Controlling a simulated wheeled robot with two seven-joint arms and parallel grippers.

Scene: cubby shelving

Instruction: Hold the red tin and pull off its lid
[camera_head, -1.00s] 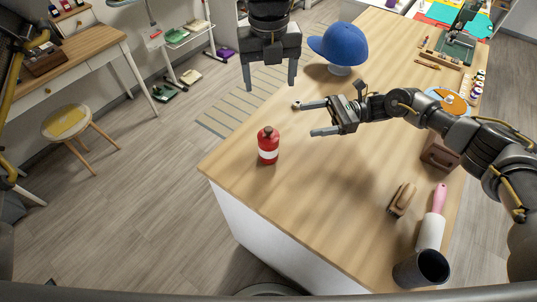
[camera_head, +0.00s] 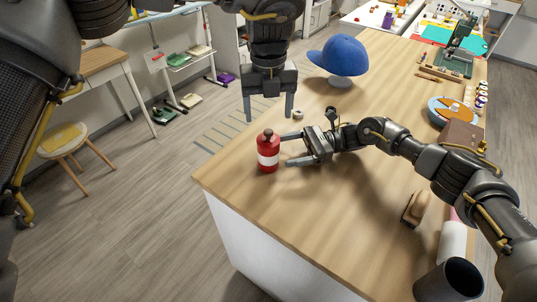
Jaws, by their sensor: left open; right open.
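The red tin (camera_head: 268,160), with a white band, stands upright near the table's left edge. Its lid (camera_head: 267,137) is on top and has a dark knob. My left gripper (camera_head: 268,117) points down above the lid, open, its two fingers spread to either side and apart from it in the picture. My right gripper (camera_head: 284,150) comes in from the right, open, its fingertips close to the tin's right side. I cannot tell whether they touch the tin.
A blue cap (camera_head: 345,53) on a stand is further back on the table (camera_head: 290,220). A wooden brush (camera_head: 415,209) and a dark cup (camera_head: 449,280) are at the front right. The tabletop in front of the tin is clear.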

